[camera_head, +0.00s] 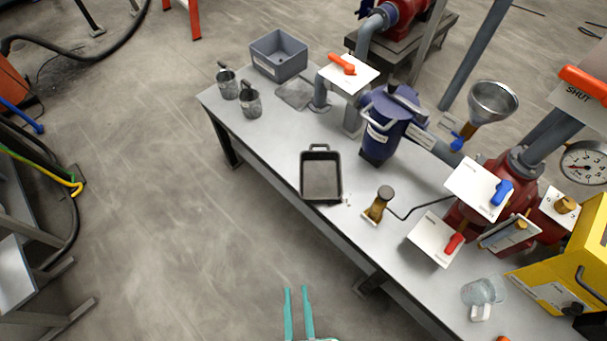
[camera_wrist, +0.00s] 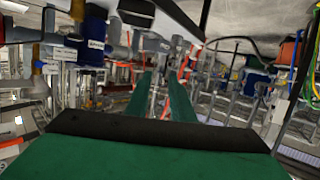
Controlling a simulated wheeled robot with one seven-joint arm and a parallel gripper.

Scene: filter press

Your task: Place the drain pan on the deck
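A black rectangular pan (camera_head: 321,177), apparently the drain pan, sits on the grey bench top (camera_head: 268,127), which looks like the deck. It is near the front edge, with a small loop handle on its far side, and looks empty. My gripper (camera_head: 297,289) has two teal fingers and is in front of the bench, over the floor and well short of the pan. In the wrist view the fingers (camera_wrist: 163,75) stand apart with nothing between them. I cannot surely pick out the pan in the wrist view.
A blue filter housing (camera_head: 382,128) stands behind the pan. A small brass-coloured device (camera_head: 377,207) with a cable is to its right. Two metal cups (camera_head: 250,103) and a grey bin (camera_head: 279,56) are at the far left. A clear jug (camera_head: 482,294) stands at the right.

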